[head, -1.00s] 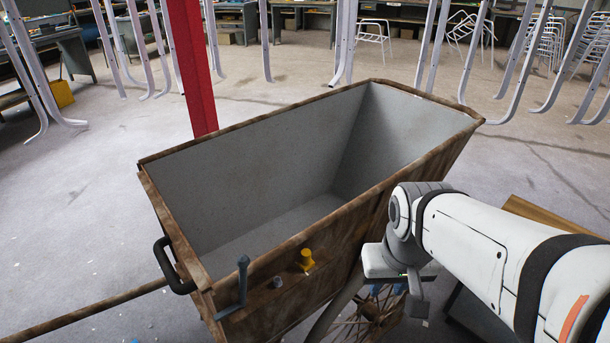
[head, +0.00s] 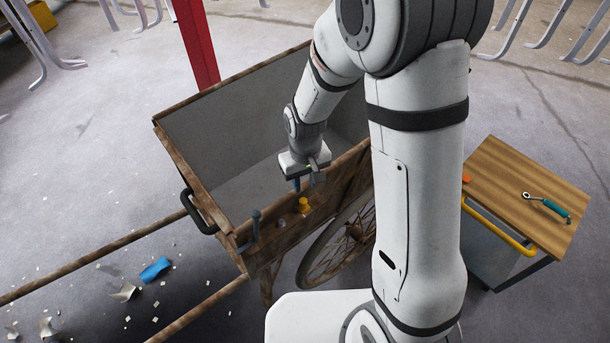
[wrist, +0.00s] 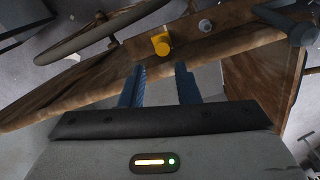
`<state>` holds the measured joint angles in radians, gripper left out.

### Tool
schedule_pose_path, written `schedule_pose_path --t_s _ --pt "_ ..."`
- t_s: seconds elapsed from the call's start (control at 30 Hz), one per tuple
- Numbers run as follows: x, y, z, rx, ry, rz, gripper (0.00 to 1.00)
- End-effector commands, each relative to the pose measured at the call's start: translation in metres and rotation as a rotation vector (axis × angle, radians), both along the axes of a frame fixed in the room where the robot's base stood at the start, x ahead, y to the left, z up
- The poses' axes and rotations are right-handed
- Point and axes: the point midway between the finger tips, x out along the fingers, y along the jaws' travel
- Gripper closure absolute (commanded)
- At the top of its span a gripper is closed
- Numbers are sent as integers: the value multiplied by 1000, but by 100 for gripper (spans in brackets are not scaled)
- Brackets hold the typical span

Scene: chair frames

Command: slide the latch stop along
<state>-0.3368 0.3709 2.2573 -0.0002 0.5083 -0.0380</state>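A yellow knob-like piece (head: 304,205), which looks like the latch stop, sits on the outer side of the wooden cart (head: 218,213), on a brown strip below the rim. A small grey peg (head: 281,224) and a dark grey lever (head: 256,226) stand left of it. In the wrist view the yellow piece (wrist: 160,44) is just beyond my fingertips, with the grey peg (wrist: 205,26) and lever (wrist: 300,32) to its right. My gripper (head: 307,182) is above the yellow piece, near the cart's rim. Its blue fingers (wrist: 160,68) are apart, with nothing between them.
The cart's black handle (head: 197,212) sticks out at its left end, and its spoked wheel (head: 338,245) is below. A wooden-topped trolley (head: 520,195) with a ratchet (head: 545,206) stands at right. A blue scrap (head: 155,270) and debris lie on the floor at left.

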Motion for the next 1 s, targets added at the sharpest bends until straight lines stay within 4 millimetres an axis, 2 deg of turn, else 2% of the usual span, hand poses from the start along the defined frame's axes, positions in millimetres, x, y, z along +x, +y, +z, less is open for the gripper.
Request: schedule_pose_path --t_s 0.17,0.5,0.7,1.0 --pt "1 5 -9 -3 8 13 71" --pt "0 4 -56 -4 9 11 71" --pt "1 4 -75 -3 7 10 71" --pt "2 4 -81 -2 5 9 71"
